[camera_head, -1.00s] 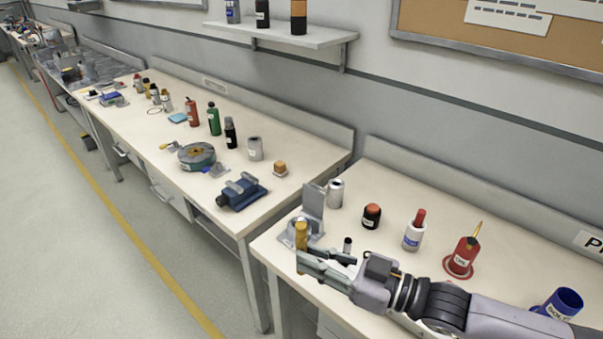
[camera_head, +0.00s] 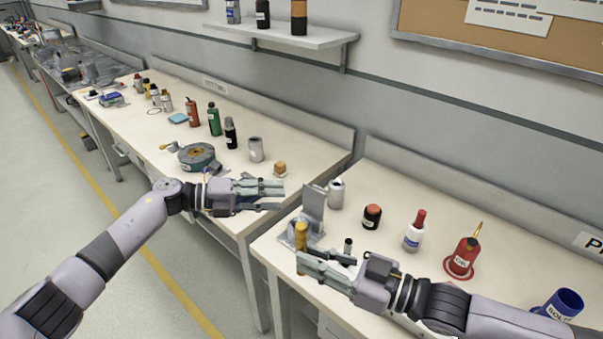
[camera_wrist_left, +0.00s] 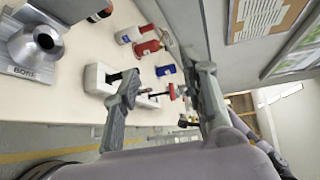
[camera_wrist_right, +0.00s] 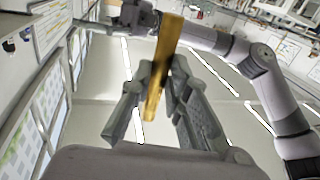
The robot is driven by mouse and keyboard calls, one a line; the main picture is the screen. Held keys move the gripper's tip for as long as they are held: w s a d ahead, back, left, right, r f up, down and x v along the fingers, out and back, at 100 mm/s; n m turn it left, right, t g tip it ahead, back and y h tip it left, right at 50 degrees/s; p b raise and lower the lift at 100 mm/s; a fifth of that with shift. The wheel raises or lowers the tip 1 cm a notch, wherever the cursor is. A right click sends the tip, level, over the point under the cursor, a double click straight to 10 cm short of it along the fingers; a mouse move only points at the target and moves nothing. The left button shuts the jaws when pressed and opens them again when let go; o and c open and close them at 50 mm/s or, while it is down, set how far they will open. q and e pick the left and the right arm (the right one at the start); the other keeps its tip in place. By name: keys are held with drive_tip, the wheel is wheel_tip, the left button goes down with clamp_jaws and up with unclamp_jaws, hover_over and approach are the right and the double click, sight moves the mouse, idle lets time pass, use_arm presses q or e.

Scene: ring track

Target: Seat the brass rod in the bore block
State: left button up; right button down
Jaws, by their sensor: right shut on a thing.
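The brass rod (camera_head: 301,234) stands nearly upright at the left end of the right bench. My right gripper (camera_head: 303,258) is shut on its lower part; in the right wrist view the rod (camera_wrist_right: 163,65) rises from between the fingertips. A grey bracket-like fixture (camera_head: 313,205) stands just behind the rod; I cannot tell whether they touch. The grey bore block (camera_wrist_left: 36,48), with a round hole and the label BORE, shows at upper left in the left wrist view. My left gripper (camera_head: 272,190) is open and empty above the right end of the left bench.
A silver can (camera_head: 336,193), a black jar with an orange lid (camera_head: 371,216), a white bottle (camera_head: 413,235) and a red oil can (camera_head: 462,256) stand on the right bench. A green round device (camera_head: 197,156) is behind my left arm. A gap separates the benches.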

use_arm(q)
drive_tip(key=s+d+r+m+g+y, duration=0.2)
drive_tip(key=s+d+r+m+g, duration=0.35)
drive_tip(key=r+m, duration=0.2)
wheel_tip(320, 180, up, 11)
drive_tip(key=m+t+y, duration=0.2)
drive_tip(key=m+y, duration=1.1)
hover_over(302, 225)
drive_tip(key=shift+d+r, duration=0.1)
drive_tip(key=shift+d, duration=0.3)
drive_tip(key=shift+s+a+r+t+y, duration=0.1)
drive_tip(key=shift+a+r+t+y, duration=0.2)
drive_tip(key=shift+y, duration=0.2)
wheel_tip(302, 225, down, 12)
drive_tip(key=shift+a+r, duration=0.1)
drive_tip(key=shift+r, duration=0.05)
clamp_jaws()
